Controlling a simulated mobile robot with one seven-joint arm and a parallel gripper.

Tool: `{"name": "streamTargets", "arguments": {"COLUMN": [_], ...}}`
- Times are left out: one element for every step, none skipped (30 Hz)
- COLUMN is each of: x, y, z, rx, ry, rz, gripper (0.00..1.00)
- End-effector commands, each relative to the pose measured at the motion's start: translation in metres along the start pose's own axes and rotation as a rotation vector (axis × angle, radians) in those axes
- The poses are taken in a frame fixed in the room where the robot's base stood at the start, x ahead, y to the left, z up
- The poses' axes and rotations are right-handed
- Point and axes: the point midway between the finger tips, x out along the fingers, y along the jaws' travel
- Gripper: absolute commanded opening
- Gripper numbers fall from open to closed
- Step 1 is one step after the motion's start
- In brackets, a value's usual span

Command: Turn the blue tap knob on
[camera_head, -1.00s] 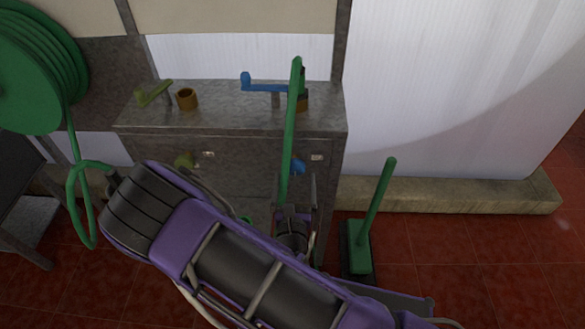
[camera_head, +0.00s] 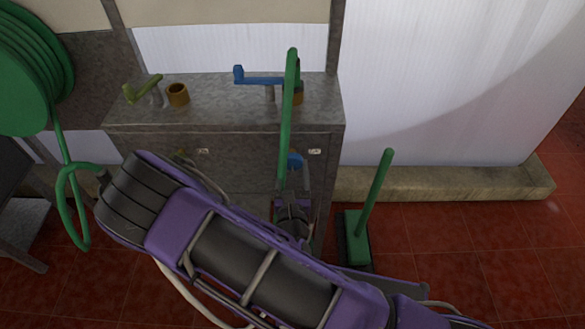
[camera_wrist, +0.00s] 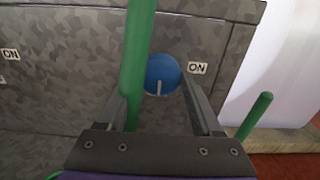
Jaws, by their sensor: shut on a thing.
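The left fingertip is hidden by an upright green pole (camera_wrist: 137,55) that passes across the knob's left side. In the head view my gripper (camera_head: 294,182) is partly hidden behind the pole and my arm.
The grey cabinet (camera_head: 220,118) carries a blue lever (camera_head: 260,81), an olive lever (camera_head: 142,90) and a brown cup (camera_head: 178,95). A green post on a base (camera_head: 357,240) stands right on the red floor. A green hose reel (camera_head: 35,70) hangs left.

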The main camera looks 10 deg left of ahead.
Motion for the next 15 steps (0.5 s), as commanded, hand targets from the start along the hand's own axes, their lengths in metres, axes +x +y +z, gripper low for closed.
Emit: {"name": "streamTargets", "arguments": {"x": [0.0000, 0.0000, 0.0000, 0.0000, 0.0000, 0.0000, 0.0000, 0.0000, 0.0000, 0.0000, 0.0000, 0.0000, 0.0000, 0.0000, 0.0000], "y": [-0.0002, -0.0002, -0.0002, -0.0002, -0.0002, -0.0002, -0.0002, -0.0002, -0.0002, -0.0002, -0.0002, -0.0002, -0.0002, -0.0002, -0.0003], "z": [0.0000, 0.0000, 0.0000, 0.0000, 0.0000, 0.0000, 0.0000, 0.0000, 0.0000, 0.0001, 0.0003, 0.0005, 0.0007, 0.0009, 0.0013], "rx": [0.000, 0.000, 0.000, 0.000, 0.000, 0.000, 0.000, 0.000, 0.000, -0.001, -0.003, -0.006, -0.010, -0.015, -0.023], "ry": [0.000, 0.000, 0.000, 0.000, 0.000, 0.000, 0.000, 0.000, 0.000, 0.000, 0.000, 0.000, 0.000, 0.000, 0.000], "rz": [0.000, 0.000, -0.001, -0.001, -0.001, -0.001, -0.001, -0.001, -0.001, -0.001, -0.001, -0.001, -0.001, -0.001, -0.001], "gripper": [0.50, 0.44, 0.37, 0.32, 0.26, 0.19, 0.14, 0.11, 0.11, 0.11, 0.11, 0.11, 0.11, 0.11, 0.11]}}
